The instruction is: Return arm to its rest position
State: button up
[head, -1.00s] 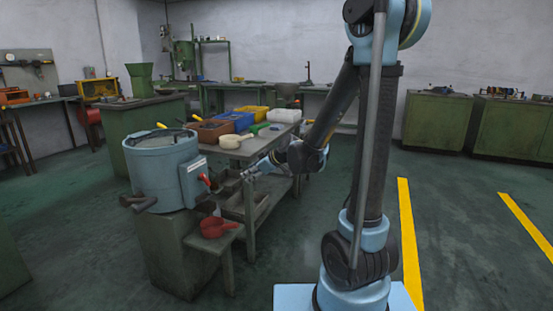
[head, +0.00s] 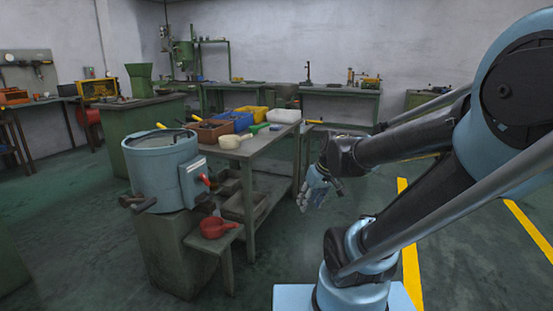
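My gripper (head: 312,197) hangs at the end of my arm, to the right of the workbench (head: 262,145), and points downward over the floor. It looks apart from the bench, and I see nothing held in it. Its fingers are too small and dim to tell whether they are open or shut.
A blue round machine (head: 163,168) stands at the left, with a red scoop (head: 214,227) on a low shelf beside it. The bench carries a blue bin (head: 232,121), a yellow bin (head: 252,111) and a white container (head: 285,116). Open floor (head: 280,258) lies before the bench.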

jog(key=s+d+f+m+g+h, duration=0.1)
jog(key=s+d+f+m+h, duration=0.1)
jog(key=s+d, duration=0.5)
jog(key=s+f+m, duration=0.1)
jog(key=s+m, duration=0.1)
jog(key=s, duration=0.1)
jog(key=shift+s+d+m+g+h, duration=0.3)
jog(key=shift+s+g, duration=0.1)
